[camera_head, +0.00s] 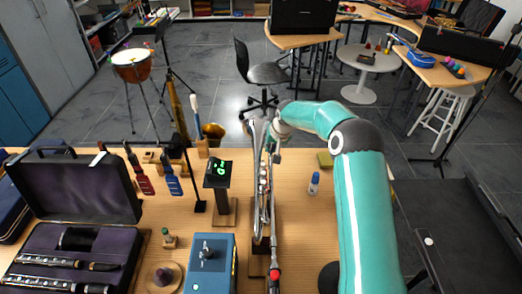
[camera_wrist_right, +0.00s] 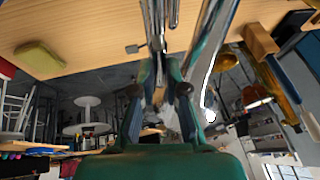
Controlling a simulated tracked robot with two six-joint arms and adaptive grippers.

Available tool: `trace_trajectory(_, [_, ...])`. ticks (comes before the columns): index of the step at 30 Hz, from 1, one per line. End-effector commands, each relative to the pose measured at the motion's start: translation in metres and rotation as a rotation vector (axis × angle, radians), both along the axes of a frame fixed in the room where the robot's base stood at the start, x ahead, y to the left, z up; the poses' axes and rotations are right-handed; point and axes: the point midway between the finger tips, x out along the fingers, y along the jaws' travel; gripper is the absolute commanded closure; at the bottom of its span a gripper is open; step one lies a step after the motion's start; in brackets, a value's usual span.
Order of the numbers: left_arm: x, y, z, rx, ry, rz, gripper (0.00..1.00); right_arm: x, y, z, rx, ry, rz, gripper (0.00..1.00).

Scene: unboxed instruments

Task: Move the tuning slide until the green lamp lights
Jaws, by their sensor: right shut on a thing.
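A silver brass instrument (camera_head: 263,195) stands on the wooden bench, seen nearly edge-on, with its long tubes running toward me. My right gripper (camera_head: 268,143) is at its far end, shut on what appears to be the tuning slide. In the right wrist view, the gripper's fingers (camera_wrist_right: 160,92) close around silver tubing (camera_wrist_right: 157,40); the exact grip point is partly hidden. I cannot make out a separate green lamp. My left gripper is not in view.
A blue box with a knob (camera_head: 211,264) and an open clarinet case (camera_head: 65,256) lie on the left. A small blue-white bottle (camera_head: 314,183) and a yellow-green sponge-like block (camera_head: 325,160) are right of the instrument. The bench between them is clear.

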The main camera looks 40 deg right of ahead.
Motion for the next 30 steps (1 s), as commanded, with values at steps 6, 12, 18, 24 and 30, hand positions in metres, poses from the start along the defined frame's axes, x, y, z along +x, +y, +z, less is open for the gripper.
trace_trajectory(6, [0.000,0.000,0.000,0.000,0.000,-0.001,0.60,-0.002,-0.003,0.002,-0.001,-0.004,-0.007,1.00])
trace_trajectory(12, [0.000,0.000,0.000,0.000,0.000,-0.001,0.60,-0.003,-0.003,0.002,-0.001,-0.004,-0.008,0.76])
trace_trajectory(18, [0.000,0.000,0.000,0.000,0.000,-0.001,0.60,-0.003,-0.004,0.001,0.000,-0.003,-0.009,0.76])
trace_trajectory(24, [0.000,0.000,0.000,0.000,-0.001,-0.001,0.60,-0.006,-0.004,0.009,-0.002,-0.004,-0.009,0.76])
trace_trajectory(30, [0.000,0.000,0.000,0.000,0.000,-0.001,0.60,-0.019,-0.001,0.037,-0.002,-0.006,-0.008,0.76])
